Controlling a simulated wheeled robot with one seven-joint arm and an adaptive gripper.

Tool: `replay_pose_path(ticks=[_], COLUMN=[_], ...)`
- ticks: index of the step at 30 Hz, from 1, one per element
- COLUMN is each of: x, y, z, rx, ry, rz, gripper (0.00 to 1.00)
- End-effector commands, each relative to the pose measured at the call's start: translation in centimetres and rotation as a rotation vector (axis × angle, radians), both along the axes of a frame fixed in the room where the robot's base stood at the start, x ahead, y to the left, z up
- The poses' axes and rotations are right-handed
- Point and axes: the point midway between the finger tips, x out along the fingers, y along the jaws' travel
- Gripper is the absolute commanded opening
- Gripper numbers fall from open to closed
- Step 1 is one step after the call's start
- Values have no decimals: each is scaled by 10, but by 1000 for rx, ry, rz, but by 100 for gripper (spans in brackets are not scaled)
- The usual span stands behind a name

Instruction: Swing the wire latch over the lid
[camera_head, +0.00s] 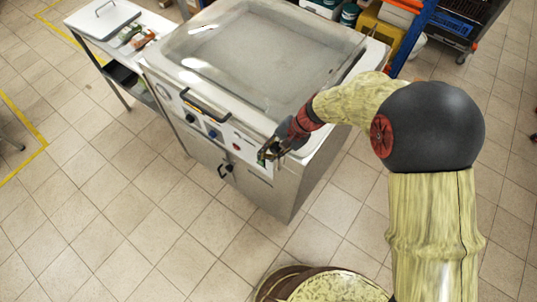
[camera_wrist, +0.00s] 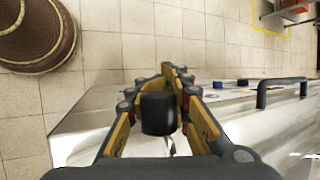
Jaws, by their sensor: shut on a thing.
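The steel machine (camera_head: 285,185) stands in the middle of the head view. Its wide clear lid (camera_head: 265,45) looks down, with a black bar handle (camera_head: 205,103) at the front; this handle also shows at the right of the wrist view (camera_wrist: 282,86). My gripper (camera_head: 270,152) is at the machine's front right corner, by the lid's edge. In the wrist view my gripper (camera_wrist: 172,78) is shut on a black cylindrical grip (camera_wrist: 158,114), which seems to belong to the wire latch. A thin bright piece shows just below it. The rest of the latch is hidden by the fingers.
Knobs (camera_head: 212,134) and a cupboard handle (camera_head: 225,172) stick out from the machine's front. A steel side table (camera_head: 160,25) with packets stands at the left. The tiled floor in front is clear.

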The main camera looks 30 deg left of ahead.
Motion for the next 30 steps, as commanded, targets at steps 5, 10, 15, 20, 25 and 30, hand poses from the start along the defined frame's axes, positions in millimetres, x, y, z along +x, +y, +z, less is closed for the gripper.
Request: replay_pose_path(ticks=[5,10,15,20,25,30], x=[-3,-3,-2,-1,-1,2], y=[-3,-3,-2,-2,-2,-4], z=[-6,-6,-4,-3,-2,5], rx=[-8,-8,-5,-4,-3,-1], ry=[6,6,4,3,2,2], rz=[0,0,1,1,0,0], gripper=[0,24,34,39,39,39])
